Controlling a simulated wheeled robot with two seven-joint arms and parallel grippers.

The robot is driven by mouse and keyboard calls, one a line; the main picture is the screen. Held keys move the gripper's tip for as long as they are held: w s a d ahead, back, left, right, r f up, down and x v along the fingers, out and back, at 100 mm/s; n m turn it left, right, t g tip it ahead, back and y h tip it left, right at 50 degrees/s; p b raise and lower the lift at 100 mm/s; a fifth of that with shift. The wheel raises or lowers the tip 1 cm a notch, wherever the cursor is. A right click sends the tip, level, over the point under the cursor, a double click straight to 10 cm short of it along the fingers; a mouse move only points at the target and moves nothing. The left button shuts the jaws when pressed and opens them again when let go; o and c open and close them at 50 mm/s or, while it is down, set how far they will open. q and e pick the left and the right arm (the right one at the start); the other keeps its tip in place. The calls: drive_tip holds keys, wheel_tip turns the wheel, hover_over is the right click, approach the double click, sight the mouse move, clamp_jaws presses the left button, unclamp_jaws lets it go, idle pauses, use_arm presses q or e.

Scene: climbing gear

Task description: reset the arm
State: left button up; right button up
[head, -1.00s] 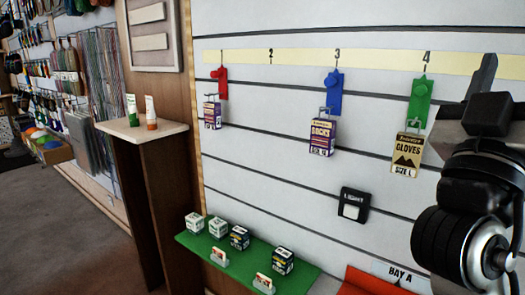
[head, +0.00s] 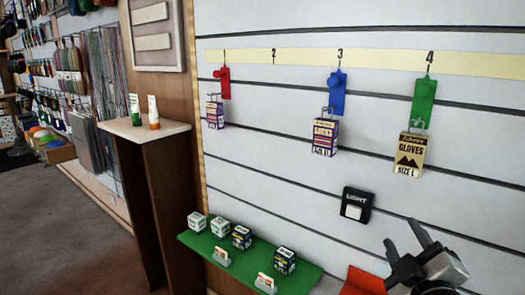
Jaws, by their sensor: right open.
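My right gripper (head: 408,244) is at the lower right of the head view, in front of the slatted wall. Its two dark fingers point up and stand apart, with nothing between them. It is below the gloves pack (head: 410,155) and to the right of the black light switch (head: 356,205), apart from both in the picture. My left gripper is out of view.
Packs hang on the wall under red (head: 222,82), blue (head: 337,95) and green (head: 425,98) tags. A green shelf (head: 225,262) with several small boxes is below. A red tray (head: 365,281) is partly hidden by my right gripper. A ledge (head: 143,130) holds two tubes.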

drive_tip(key=s+a+f+m+g+y, duration=0.1)
drive_tip(key=s+f+g+y, duration=0.15)
drive_tip(key=s+f, duration=0.5)
drive_tip(key=s+a+f+m+g+y, duration=0.1)
drive_tip(key=s+f+g, duration=0.35)
drive_tip(key=f, duration=0.65)
drive_tip(key=s+a+f+m+g+y, duration=0.1)
drive_tip(key=s+f+g+y, duration=0.1)
drive_tip(key=s+f, duration=0.6)
drive_tip(key=w+a+f+m+t+b, duration=0.1)
drive_tip(key=w+a+m, duration=0.1)
drive_tip(key=a+m, duration=0.3)
drive_tip(key=a, duration=0.3)
drive_tip(key=shift+w+a, duration=0.2)
drive_tip(key=shift+w, duration=0.1)
drive_tip(key=shift+c, duration=1)
drive_tip(key=shift+d, duration=0.1)
